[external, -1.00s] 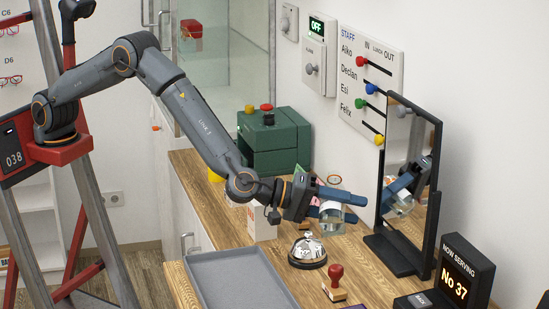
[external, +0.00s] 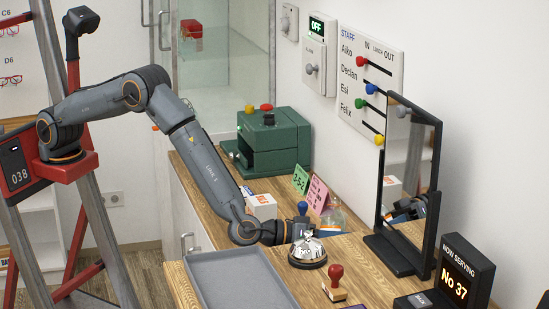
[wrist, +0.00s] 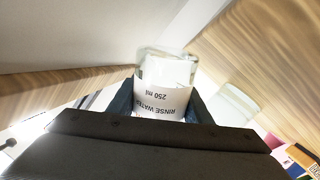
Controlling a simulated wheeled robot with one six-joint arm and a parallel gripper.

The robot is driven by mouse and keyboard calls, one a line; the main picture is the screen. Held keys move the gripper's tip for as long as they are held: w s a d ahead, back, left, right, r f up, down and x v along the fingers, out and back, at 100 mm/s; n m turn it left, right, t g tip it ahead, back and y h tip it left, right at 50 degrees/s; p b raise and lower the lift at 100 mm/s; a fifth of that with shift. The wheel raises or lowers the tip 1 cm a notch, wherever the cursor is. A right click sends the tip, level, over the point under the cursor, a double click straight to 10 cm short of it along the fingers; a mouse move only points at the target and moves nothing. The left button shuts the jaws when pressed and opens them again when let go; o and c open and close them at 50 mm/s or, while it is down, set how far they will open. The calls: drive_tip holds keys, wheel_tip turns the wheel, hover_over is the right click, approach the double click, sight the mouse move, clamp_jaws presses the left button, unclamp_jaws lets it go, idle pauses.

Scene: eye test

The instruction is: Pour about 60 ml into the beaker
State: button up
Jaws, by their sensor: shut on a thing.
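A clear glass vessel (external: 337,214) shows just behind the jaws in the external view. I cannot tell whether it is the beaker or the held container. Another pale, clear vessel (wrist: 234,102) stands right of the jaws in the wrist view, perhaps the beaker. No liquid stream is visible.
A silver bell (external: 307,252) stands just in front of my gripper. A blue-handled stamp (external: 303,208), a white box (external: 262,206) and a pink card (external: 317,194) stand behind. A framed mirror (external: 437,190) is to the right. A grey tray (external: 240,282) and a red stamp (external: 334,284) are nearer.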

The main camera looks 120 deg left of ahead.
wheel_tip(320, 180, up, 9)
drive_tip(key=m+t+y+p, duration=0.1)
drive_tip(key=m+p, duration=0.1)
drive_tip(key=m, duration=0.4)
drive_tip(key=shift+r+y, duration=0.15)
drive_tip(key=shift+y, duration=0.15)
drive_tip(key=shift+w, duration=0.1)
idle(0.8)
